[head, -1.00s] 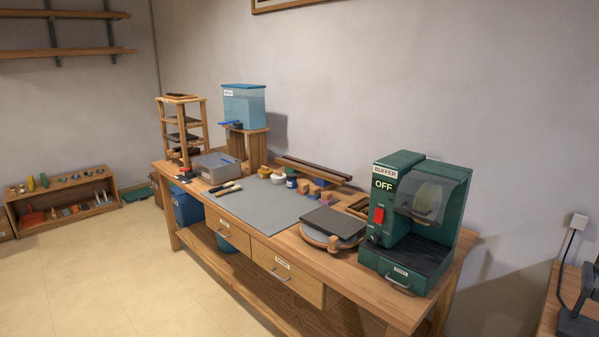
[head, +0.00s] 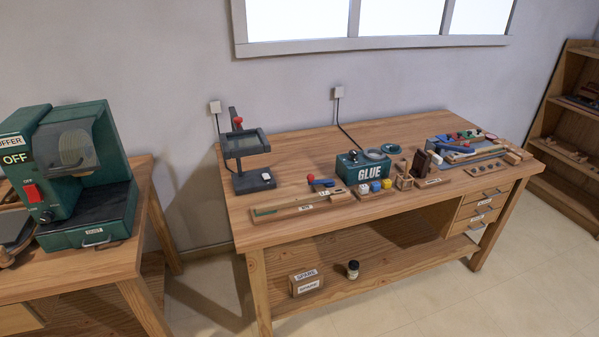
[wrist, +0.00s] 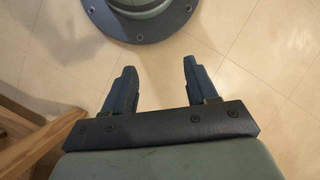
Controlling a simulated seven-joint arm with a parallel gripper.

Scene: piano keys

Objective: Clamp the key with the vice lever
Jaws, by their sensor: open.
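My gripper (wrist: 158,74) shows in the wrist view with its two dark fingers wide apart. It is empty, with pale floor tiles beyond it, away from the bench top. In the head view, a small blue device with a red ball knob (head: 311,178) stands on the right-hand bench, left of the glue box; it may be the vice and its lever. In front of it lies a long wooden piece with a green strip (head: 283,210) and a small label too small to read. I cannot tell which object is the key. My gripper is not in the head view.
The right-hand workbench (head: 300,143) carries a dark stand (head: 247,145) with a red knob, a green GLUE box (head: 362,171), small colored blocks and a tool tray. A green buffer machine (head: 75,165) stands on the left bench. A floor gap separates the benches.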

